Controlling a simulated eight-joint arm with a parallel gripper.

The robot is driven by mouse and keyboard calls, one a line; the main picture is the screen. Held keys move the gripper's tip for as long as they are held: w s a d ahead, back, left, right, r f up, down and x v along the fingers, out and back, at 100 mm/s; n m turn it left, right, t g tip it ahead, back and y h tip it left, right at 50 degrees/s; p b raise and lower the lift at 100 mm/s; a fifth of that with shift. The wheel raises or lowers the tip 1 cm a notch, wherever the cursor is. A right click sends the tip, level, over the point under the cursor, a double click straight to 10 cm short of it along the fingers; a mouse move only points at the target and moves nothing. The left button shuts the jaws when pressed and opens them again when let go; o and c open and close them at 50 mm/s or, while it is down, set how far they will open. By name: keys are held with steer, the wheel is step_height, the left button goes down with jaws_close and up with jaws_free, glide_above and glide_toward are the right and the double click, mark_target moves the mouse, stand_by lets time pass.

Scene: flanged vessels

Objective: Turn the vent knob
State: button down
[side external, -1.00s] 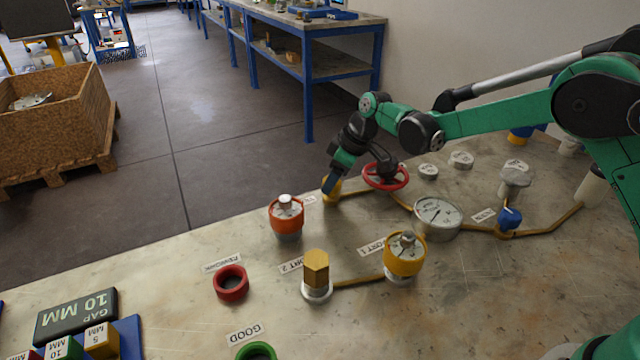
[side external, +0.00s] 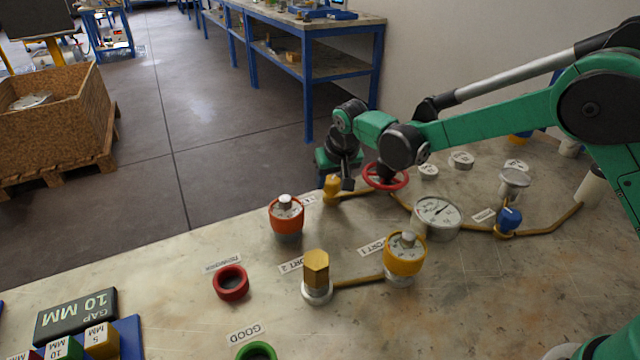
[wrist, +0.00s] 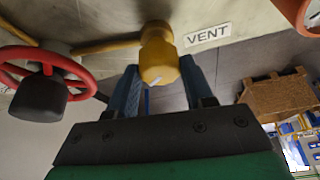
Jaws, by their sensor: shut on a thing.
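The yellow vent knob (side external: 332,185) stands at the far edge of the bench, at the end of a yellow pipe. In the wrist view the knob (wrist: 158,58) has a pale mark on its face and sits beside the VENT label (wrist: 208,34). My gripper (side external: 339,184) is at the knob and comes in from the far side. In the wrist view my gripper (wrist: 158,78) has one blue finger on each side of the knob and is shut on it. In the side view the grip is partly hidden.
A red handwheel (side external: 386,177) stands close right of my gripper. An orange-capped vessel (side external: 286,215) stands to the near left. A gauge (side external: 437,217), a blue valve handle (side external: 509,219) and a yellow-capped vessel (side external: 405,255) stand to the right. Beyond the bench edge is open floor.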

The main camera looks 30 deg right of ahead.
steer(key=m+h, duration=0.1)
steer(key=m, duration=0.2)
steer(key=m+g+h, duration=0.1)
steer(key=m, duration=0.3)
steer(key=shift+a, duration=0.1)
steer(key=shift+g, duration=0.3)
stand_by(0.3)
steer(key=shift+c, duration=1.7)
jaws_free()
steer(key=shift+v, duration=2.8)
steer(key=shift+a+h, duration=0.1)
steer(key=shift+h, duration=0.2)
